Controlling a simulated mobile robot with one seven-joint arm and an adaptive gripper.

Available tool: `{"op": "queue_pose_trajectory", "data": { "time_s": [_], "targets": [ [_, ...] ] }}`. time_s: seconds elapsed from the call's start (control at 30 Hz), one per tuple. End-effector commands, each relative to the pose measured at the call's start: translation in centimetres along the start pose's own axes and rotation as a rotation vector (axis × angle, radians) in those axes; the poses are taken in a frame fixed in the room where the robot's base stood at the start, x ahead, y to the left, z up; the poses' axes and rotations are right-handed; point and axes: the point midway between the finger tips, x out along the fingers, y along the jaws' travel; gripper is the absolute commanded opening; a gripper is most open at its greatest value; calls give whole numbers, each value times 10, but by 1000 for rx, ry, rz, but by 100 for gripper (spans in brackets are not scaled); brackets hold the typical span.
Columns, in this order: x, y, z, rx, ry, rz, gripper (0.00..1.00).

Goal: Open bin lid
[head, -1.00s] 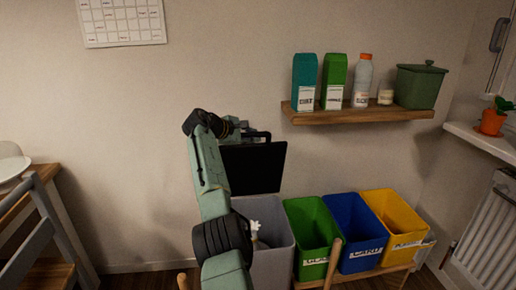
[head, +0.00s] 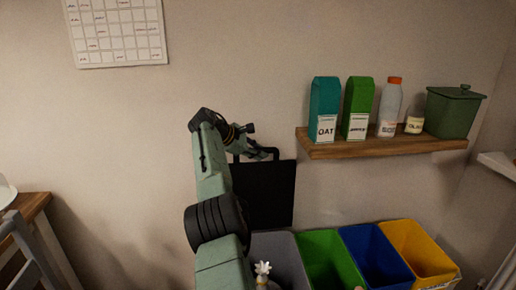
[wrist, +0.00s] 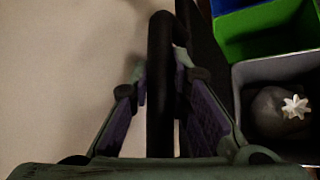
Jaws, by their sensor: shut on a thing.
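The black bin lid (head: 266,196) stands about upright at the back of the grey bin (head: 291,262), against the wall side, and the bin's mouth is uncovered. My gripper (head: 260,153) is at the lid's top edge. In the wrist view, my gripper (wrist: 160,75) has its two fingers on either side of the thick black lid handle (wrist: 160,110), shut on it. The lid (wrist: 204,50) shows edge-on to the right of the handle, beside the grey bin (wrist: 262,67). My arm hides the left part of the bin in the head view.
A grey object with a white star-shaped top (wrist: 295,106) lies inside the grey bin. Green (head: 325,250), blue (head: 372,245) and yellow (head: 413,245) open bins stand to the right. A wooden shelf (head: 385,147) with cartons, a bottle and pots hangs above them.

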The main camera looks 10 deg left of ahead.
Motion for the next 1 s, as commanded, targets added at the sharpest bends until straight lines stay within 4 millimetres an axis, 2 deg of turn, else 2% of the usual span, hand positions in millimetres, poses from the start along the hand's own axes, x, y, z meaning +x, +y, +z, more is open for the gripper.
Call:
{"op": "queue_pose_trajectory", "data": {
  "time_s": [0.3, 0.33, 0.6, 1.0],
  "targets": [
    [0, 4, -1, -1, 5, 15, 0],
    [0, 4, -1, -1, 5, 15, 19],
    [0, 2, -2, -1, 5, 10, 37],
    [0, 1, -2, -1, 5, 7, 38]
  ]
}}
